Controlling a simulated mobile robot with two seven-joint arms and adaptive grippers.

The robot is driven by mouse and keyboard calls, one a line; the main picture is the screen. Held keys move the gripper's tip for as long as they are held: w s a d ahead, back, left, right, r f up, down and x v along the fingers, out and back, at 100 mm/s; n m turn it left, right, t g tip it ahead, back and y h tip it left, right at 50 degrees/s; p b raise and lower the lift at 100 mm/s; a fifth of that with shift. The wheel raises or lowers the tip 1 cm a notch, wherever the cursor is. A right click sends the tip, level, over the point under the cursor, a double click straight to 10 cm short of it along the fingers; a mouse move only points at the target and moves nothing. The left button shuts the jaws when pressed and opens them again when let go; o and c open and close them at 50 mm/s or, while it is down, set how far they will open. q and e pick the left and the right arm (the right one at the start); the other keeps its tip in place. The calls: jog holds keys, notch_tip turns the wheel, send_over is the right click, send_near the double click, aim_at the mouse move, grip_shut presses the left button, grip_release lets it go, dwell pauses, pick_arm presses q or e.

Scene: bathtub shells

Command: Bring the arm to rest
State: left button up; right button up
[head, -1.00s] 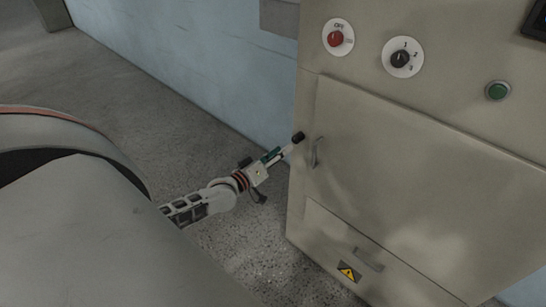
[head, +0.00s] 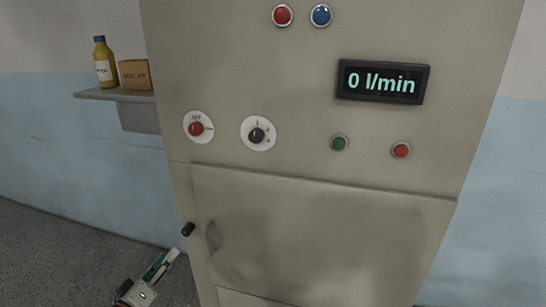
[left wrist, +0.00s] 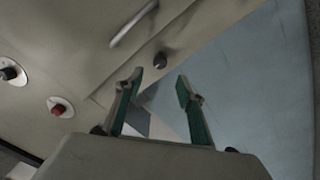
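My left gripper (head: 165,264) shows at the bottom left of the head view, beside the left edge of a beige cabinet (head: 320,235). In the left wrist view my left gripper (left wrist: 160,80) has its two green-lined fingers apart with nothing between them. A small black knob (head: 188,229) on the cabinet's left edge is just above the fingers in the head view. It also shows beyond the fingertips in the left wrist view (left wrist: 160,60); I see no contact. My right gripper is in neither view.
The cabinet has a door handle (head: 213,236), a red dial (head: 196,129), a black dial (head: 257,135), green (head: 339,143) and red (head: 401,150) buttons and a display (head: 383,82) reading 0 l/min. A wall shelf (head: 115,95) holds a bottle (head: 104,62) and a box (head: 135,74).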

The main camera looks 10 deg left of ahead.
pick_arm(q)
jog(key=s+d+f+m+g, duration=0.2)
jog(key=s+d+f+m, duration=0.1)
jog(key=s+d+f, duration=0.2)
jog(key=s+d+f+m+g, duration=0.2)
jog(key=s+d+f+m, duration=0.2)
jog(key=s+d, duration=0.6)
jog(key=s+d+f+m+g+h, duration=0.1)
jog(key=s+d+f+m+g, duration=0.2)
jog(key=s+d+f, duration=0.3)
jog(key=shift+s+d+m, duration=0.6)
jog(key=shift+s+d, duration=0.25)
jog(key=shift+d, duration=0.4)
